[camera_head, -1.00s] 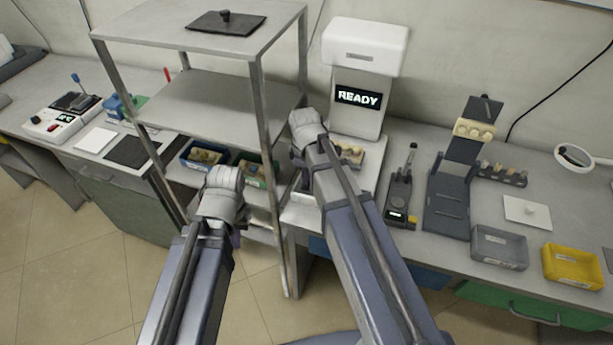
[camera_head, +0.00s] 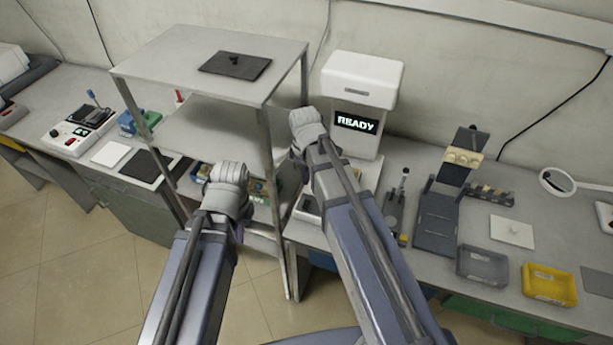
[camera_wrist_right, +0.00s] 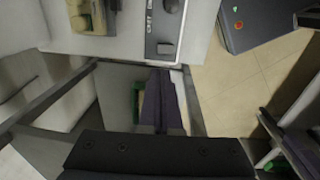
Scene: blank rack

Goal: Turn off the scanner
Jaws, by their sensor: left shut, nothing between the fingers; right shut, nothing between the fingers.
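The scanner (camera_head: 360,92) is a white upright machine with a lit screen (camera_head: 356,124) reading READY, standing on the bench right of the rack. In the right wrist view its white base (camera_wrist_right: 200,30) shows at the top, with a dark control strip (camera_wrist_right: 157,28) bearing small lettering, a dark knob (camera_wrist_right: 171,5) and a square grey button (camera_wrist_right: 166,48). My right gripper (camera_head: 305,130) is in front of the scanner's left side; its shut, empty fingers (camera_wrist_right: 160,100) point toward the strip, apart from it. My left gripper (camera_head: 228,185) is shut in front of the rack.
A metal rack (camera_head: 200,60) with a dark lidded plate (camera_head: 235,65) on top stands left of the scanner, close to both arms. To the right are a dark stand (camera_head: 437,220), a grey bin (camera_head: 482,267) and a yellow bin (camera_head: 549,285). A tray (camera_wrist_right: 92,17) sits on the scanner base.

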